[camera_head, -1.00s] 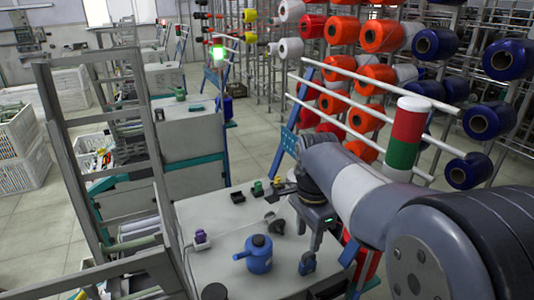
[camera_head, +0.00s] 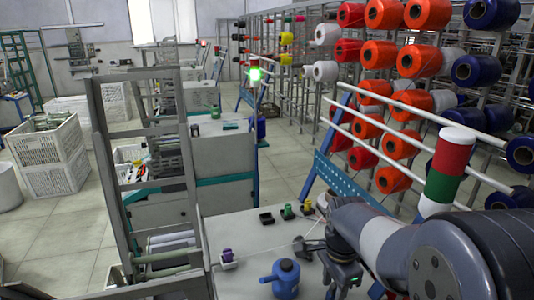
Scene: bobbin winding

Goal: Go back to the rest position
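My arm (camera_head: 385,240) reaches in from the lower right over the grey machine top (camera_head: 250,226). My gripper (camera_head: 345,275) is at its far end, dark and partly cut off by the lower picture edge. Its fingers are too small and dark to tell whether they are open or shut, and I see nothing clearly held in it. A blue pot with a spout (camera_head: 285,278) stands on the machine top to the left of my gripper. A purple bobbin in a white holder (camera_head: 228,257) stands farther left.
A small black tray (camera_head: 266,218), a green piece (camera_head: 288,211) and a yellow piece (camera_head: 307,208) sit at the back of the machine top. A grey metal frame (camera_head: 105,185) stands at left. A red, white and green signal column (camera_head: 446,172) and racks of spools are at right.

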